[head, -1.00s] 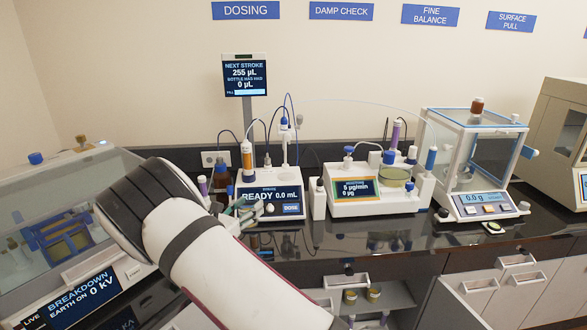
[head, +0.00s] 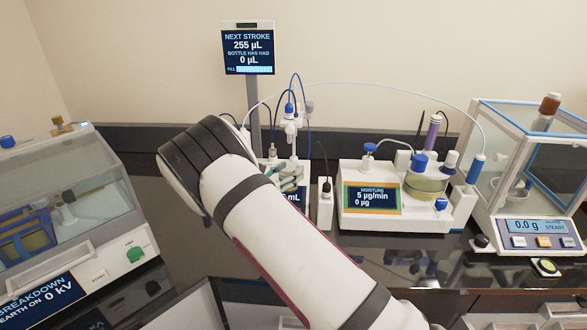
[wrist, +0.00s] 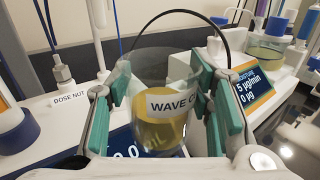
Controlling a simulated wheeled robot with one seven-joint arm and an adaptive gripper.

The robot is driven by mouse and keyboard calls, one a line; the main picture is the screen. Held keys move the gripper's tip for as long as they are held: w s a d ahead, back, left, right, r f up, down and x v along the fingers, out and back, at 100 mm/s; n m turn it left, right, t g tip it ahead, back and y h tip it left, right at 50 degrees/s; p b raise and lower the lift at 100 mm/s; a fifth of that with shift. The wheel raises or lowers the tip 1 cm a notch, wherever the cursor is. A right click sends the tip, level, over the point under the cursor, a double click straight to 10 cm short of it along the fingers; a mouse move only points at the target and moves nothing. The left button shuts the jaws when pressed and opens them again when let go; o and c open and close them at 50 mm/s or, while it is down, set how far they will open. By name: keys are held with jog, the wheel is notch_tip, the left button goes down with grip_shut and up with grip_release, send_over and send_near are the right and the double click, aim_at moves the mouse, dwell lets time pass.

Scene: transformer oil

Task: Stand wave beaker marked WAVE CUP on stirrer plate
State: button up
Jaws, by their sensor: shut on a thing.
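My gripper (wrist: 163,100) is shut on the wave beaker (wrist: 150,138), with a teal-padded finger on each side of it. The beaker is clear glass, holds amber liquid, and its label reads "WAVE C" before the right finger hides the rest. It looks roughly upright in the wrist view. In the head view my gripper (head: 290,180) shows in front of the dosing unit, mostly behind my arm. The beaker cannot be made out there. No stirrer plate can be told for sure; what lies under the beaker is hidden.
The dosing unit's post and blue tubes (head: 290,110) stand behind my gripper. The moisture unit (head: 390,215) is to the right, then the glass balance (head: 540,190). The breakdown tester (head: 65,210) is at the left. Some dark bench (head: 165,215) is clear left of my arm.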

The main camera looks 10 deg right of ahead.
jog(key=shift+w+d+f+b, duration=0.3)
jog(key=shift+w+b, duration=0.4)
jog(key=shift+w, duration=0.4)
jog(key=shift+w+d+f+b, duration=0.3)
jog(key=shift+w+b, duration=0.45)
jog(key=shift+w, duration=0.3)
jog(key=shift+w+d+f+b, duration=0.2)
jog(key=shift+w+d+b, duration=0.2)
jog(key=shift+w+b, duration=0.5)
jog(key=shift+w+d+f+b, duration=0.2)
jog(key=shift+w+d+b, duration=0.2)
jog(key=shift+w+b, duration=0.6)
jog(key=shift+w+d+f+b, duration=0.3)
jog(key=shift+w+b, duration=0.25)
jog(key=shift+w, duration=0.85)
jog(key=shift+w+d+f+b, duration=0.15)
jog(key=shift+w+d+b, duration=0.3)
jog(key=shift+w+b, duration=0.55)
jog(key=shift+w, duration=0.2)
jog(key=shift+f, duration=0.55)
jog(key=o, duration=1.7)
jog(key=shift+a, duration=0.1)
jog(key=v, duration=1.1)
jog(key=shift+s+a, duration=0.2)
jog(key=shift+s, duration=0.25)
